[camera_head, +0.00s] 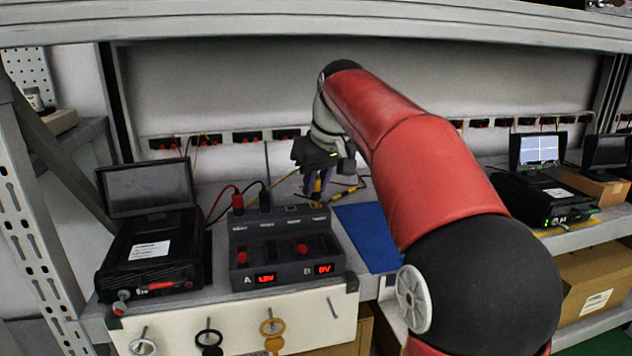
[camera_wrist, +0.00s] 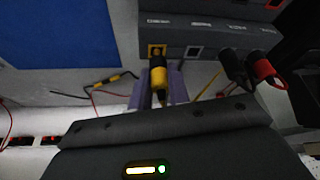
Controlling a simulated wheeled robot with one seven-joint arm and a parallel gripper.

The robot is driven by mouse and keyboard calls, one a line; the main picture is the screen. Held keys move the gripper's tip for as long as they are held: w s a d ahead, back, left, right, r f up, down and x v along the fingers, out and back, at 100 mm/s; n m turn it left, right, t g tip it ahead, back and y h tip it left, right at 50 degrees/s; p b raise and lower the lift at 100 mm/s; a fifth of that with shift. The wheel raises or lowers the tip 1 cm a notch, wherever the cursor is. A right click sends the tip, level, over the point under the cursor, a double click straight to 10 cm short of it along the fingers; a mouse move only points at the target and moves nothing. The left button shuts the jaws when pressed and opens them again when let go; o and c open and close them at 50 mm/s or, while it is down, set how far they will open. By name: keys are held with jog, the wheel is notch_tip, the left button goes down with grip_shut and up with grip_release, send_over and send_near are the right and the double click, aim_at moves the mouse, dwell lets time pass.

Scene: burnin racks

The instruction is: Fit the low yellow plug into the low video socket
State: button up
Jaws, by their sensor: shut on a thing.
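In the wrist view the yellow plug (camera_wrist: 158,78) has a yellow body and a dark middle band. My gripper (camera_wrist: 160,88) is shut on it, one finger on each side. The plug points at the yellow-rimmed video socket (camera_wrist: 156,50) in the rear edge of the dark test unit (camera_wrist: 205,28). Its nose is at or just before the opening; I cannot tell how deep it sits. In the head view my gripper (camera_head: 318,190) hangs behind the unit's right rear corner, and the plug shows only partly between the fingers. The socket is hidden there.
A red plug (camera_wrist: 265,70) and a black plug (camera_wrist: 232,62) stand at the unit's other rear end. A loose yellow-and-black lead (camera_wrist: 110,82) lies on the shelf behind. A blue mat (camera_head: 368,236) lies right of the unit. A monitor (camera_head: 148,184) stands left.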

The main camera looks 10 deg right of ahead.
jog(key=shift+f, duration=0.75)
dwell(0.8)
jog(key=o, duration=1.3)
